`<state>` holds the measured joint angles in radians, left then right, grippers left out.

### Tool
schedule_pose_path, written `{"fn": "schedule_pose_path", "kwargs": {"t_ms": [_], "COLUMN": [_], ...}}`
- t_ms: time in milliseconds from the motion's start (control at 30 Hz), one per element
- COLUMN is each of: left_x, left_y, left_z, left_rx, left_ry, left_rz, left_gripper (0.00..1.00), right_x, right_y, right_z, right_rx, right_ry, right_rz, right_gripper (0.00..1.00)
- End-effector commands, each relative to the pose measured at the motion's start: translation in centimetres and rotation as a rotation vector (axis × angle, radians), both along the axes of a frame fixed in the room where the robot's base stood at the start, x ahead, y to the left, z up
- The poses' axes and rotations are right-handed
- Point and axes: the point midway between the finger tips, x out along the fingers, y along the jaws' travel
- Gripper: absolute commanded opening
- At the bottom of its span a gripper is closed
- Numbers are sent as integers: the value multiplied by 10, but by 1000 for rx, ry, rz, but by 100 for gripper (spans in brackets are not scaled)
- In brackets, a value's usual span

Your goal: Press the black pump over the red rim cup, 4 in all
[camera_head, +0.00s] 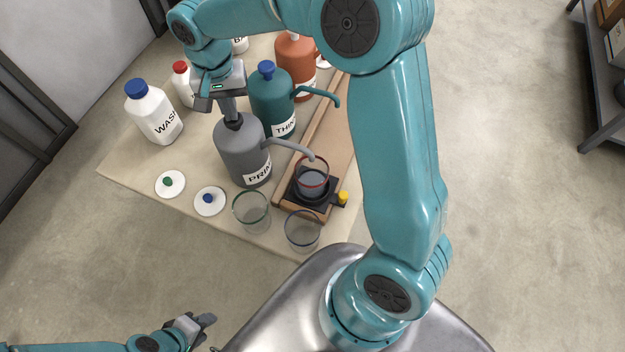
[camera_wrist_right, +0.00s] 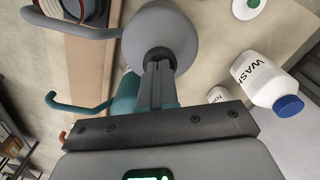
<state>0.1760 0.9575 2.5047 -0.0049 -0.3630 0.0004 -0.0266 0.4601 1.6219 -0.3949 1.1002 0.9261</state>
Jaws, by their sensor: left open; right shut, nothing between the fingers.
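A grey bottle (camera_head: 243,155) with a partly hidden label starting "PRI" has a dark pump top (camera_wrist_right: 158,54) and a long grey spout (camera_head: 290,148). The spout's end is above the red rim cup (camera_head: 312,180), which stands on a small black plate and holds grey content. My right gripper (camera_head: 231,118) is shut with nothing between its fingers. Its fingertips are at the pump's top, from above; they also show in the wrist view (camera_wrist_right: 158,75). Whether the pump is pressed down I cannot tell. My left gripper (camera_head: 205,321) is open and empty, low in the head view, away from the table.
A teal bottle (camera_head: 272,100) and an orange-red bottle (camera_head: 296,70) stand behind the grey one. A white bottle (camera_head: 155,112) with a blue cap stands left. Two clear cups (camera_head: 251,212) (camera_head: 302,231) and two white discs (camera_head: 170,184) (camera_head: 209,201) are near the table's front edge.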

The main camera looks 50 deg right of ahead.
Motion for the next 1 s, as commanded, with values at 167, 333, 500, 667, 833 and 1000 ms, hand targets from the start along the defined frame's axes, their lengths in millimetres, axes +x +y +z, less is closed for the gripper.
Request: {"fn": "schedule_pose_path", "kwargs": {"t_ms": [167,333,500,667,833,1000], "left_x": [0,0,0,0,0,0], "left_y": [0,0,0,0,0,0], "left_z": [-7,-7,-6,1,10,18], "left_rx": [0,0,0,0,0,0], "left_ry": [0,0,0,0,0,0], "left_rz": [0,0,0,0,0,0], "left_gripper": [43,43,43,43,43,43], "right_x": [-1,-1,-1,-1,-1,-1], "right_y": [0,0,0,0,0,0], "right_z": [-10,-10,-10,-1,11,22], "right_rx": [0,0,0,0,0,0], "right_ry": [4,5,6,6,6,4], "right_rz": [0,0,0,0,0,0], "right_gripper": [0,0,0,0,0,0]}}
